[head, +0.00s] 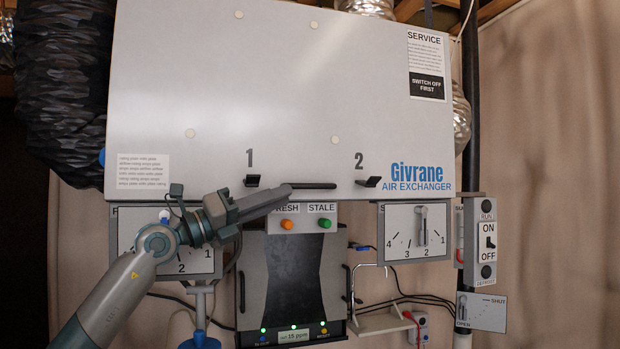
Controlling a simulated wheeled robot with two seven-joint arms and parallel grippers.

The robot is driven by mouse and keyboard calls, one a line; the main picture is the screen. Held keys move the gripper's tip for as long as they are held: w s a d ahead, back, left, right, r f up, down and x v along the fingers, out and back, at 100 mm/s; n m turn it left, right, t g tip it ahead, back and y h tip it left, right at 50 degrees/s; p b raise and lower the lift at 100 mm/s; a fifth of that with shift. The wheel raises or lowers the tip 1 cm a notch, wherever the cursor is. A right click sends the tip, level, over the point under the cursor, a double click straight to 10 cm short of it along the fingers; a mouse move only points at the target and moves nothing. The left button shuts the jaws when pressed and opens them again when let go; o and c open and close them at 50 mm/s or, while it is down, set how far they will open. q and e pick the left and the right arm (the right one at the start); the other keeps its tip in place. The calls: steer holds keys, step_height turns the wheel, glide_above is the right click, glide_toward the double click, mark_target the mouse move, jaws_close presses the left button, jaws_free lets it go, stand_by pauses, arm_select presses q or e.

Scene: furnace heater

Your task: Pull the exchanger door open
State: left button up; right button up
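The exchanger door (290,90) is the large pale grey front panel of the Givrane air exchanger, and it looks closed. A dark horizontal bar handle (314,186) sits at its lower middle. It lies between black latch 1 (252,181) and black latch 2 (369,181). My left gripper (286,192) points right, with its fingertips at the handle's left end in the picture. The fingers overlap from this side, so I cannot tell their gap or whether they touch the handle. My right gripper is not in view.
Below the door are orange and green buttons (305,225), a dark-centred unit (292,275) with lit indicators, and a dial (420,232). An ON/OFF switch (489,243) and an OPEN/SHUT lever plate (483,311) are at right. A black duct (62,90) hangs at left.

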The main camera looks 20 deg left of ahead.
mark_target(310, 186)
arm_select(q)
steer(key=p+x, duration=0.3)
steer(key=x, duration=0.4)
steer(key=shift+r, duration=0.15)
steer(key=shift+x, duration=0.8)
jaws_close()
